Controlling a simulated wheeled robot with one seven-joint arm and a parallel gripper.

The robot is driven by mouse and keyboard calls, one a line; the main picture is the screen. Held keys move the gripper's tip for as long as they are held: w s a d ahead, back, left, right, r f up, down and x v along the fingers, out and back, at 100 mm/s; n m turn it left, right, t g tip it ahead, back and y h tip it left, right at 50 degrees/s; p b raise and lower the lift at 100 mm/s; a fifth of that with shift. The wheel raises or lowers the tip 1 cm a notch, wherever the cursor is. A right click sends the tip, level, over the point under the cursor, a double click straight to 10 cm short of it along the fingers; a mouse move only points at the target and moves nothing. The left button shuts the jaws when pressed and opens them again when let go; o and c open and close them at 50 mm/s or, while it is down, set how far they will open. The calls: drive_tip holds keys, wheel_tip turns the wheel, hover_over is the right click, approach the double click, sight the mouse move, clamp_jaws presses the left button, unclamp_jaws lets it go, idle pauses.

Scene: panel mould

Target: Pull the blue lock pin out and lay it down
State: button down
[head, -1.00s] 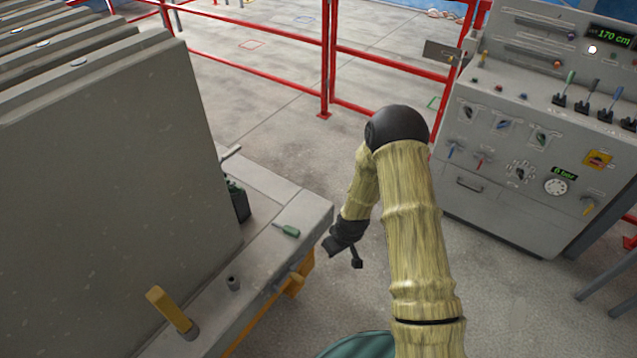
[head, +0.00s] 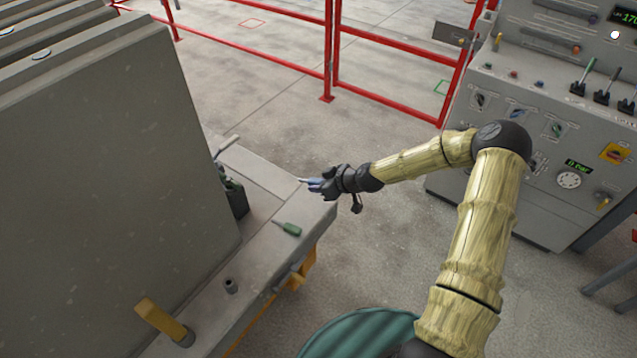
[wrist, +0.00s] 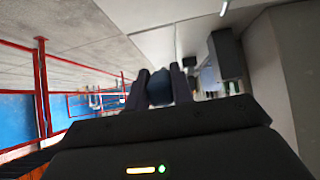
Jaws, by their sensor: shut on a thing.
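My gripper (head: 316,185) is shut on the blue lock pin (head: 314,183). The pin lies nearly level, its thin grey tip pointing left, by the far end of the grey ledge (head: 262,172). It looks clear of any hole, but its height over the ledge is hard to tell. In the wrist view the blue pin (wrist: 158,88) sits between the two dark fingers of my gripper (wrist: 160,85). A dark round socket (head: 231,286) stands on the near part of the ledge, with nothing in it that I can see.
A green-handled tool (head: 287,229) lies on the ledge. A yellow handle (head: 160,319) leans up at the near end. A dark green container (head: 235,195) stands against the tall grey panel (head: 110,170). Red railings (head: 327,60) and a control console (head: 540,150) stand beyond.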

drive_tip(key=shift+s+d, duration=0.15)
drive_tip(key=shift+s, duration=0.05)
drive_tip(key=shift+f, duration=0.1)
drive_tip(key=shift+w+f+b, duration=0.1)
drive_tip(key=shift+f+b, duration=2.05)
drive_tip(key=shift+f, duration=2)
drive_tip(key=c, duration=1.1)
unclamp_jaws()
drive_tip(key=shift+r, duration=0.15)
drive_tip(key=b+v, duration=0.2)
drive_tip(key=v, duration=1.5)
drive_tip(key=shift+r+b, duration=0.1)
drive_tip(key=shift+b, duration=0.3)
